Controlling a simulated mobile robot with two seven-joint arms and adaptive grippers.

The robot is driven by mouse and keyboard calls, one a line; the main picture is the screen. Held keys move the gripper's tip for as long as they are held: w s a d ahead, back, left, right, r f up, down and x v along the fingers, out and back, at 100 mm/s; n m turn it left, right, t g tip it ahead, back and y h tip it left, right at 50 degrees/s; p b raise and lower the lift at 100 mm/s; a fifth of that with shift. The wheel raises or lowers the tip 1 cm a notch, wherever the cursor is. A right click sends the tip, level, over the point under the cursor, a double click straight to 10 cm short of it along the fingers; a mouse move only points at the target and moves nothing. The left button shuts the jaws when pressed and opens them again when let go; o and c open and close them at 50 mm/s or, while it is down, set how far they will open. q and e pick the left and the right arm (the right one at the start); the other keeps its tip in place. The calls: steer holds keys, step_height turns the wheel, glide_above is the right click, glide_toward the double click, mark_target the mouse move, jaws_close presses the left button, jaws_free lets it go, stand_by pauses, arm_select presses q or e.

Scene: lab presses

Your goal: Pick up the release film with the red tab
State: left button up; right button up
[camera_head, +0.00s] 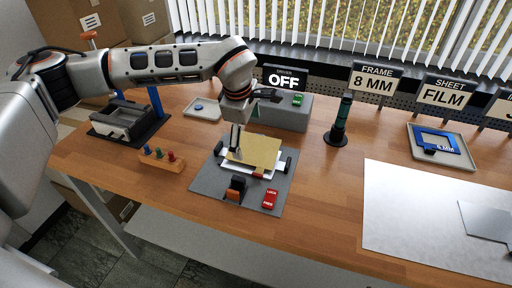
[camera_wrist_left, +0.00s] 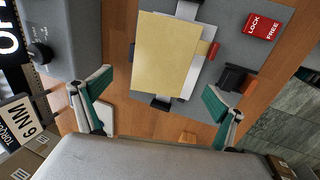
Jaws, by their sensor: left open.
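A tan rectangular sheet (camera_head: 258,150) lies on a white sheet or plate (camera_head: 229,167) on a grey mat (camera_head: 215,190). A small red tab (camera_head: 258,175) shows at the near edge of the stack; in the left wrist view the tab (camera_wrist_left: 213,51) sticks out beside the white edge (camera_wrist_left: 191,84). My left gripper (camera_head: 236,148) is above the left part of the stack. In the left wrist view its green-padded fingers (camera_wrist_left: 158,84) are spread wide with nothing between them. My right gripper is out of view.
A red lock/free block (camera_head: 269,199) and a black-and-orange clamp (camera_head: 236,188) sit on the mat's near side. A grey controller reading OFF (camera_head: 284,110) stands behind. A wooden peg rack (camera_head: 161,158) is at left, a dark green cylinder (camera_head: 342,115) at right.

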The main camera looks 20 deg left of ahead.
mark_target(248, 147)
arm_select(q)
steer(key=shift+f, duration=0.8)
steer(key=shift+a+p+x, duration=0.2)
steer(key=shift+p+x, duration=0.15)
steer(key=shift+x, duration=1.9)
steer(key=shift+w, duration=0.15)
steer(key=c, duration=1.3)
steer(key=shift+r, duration=0.15)
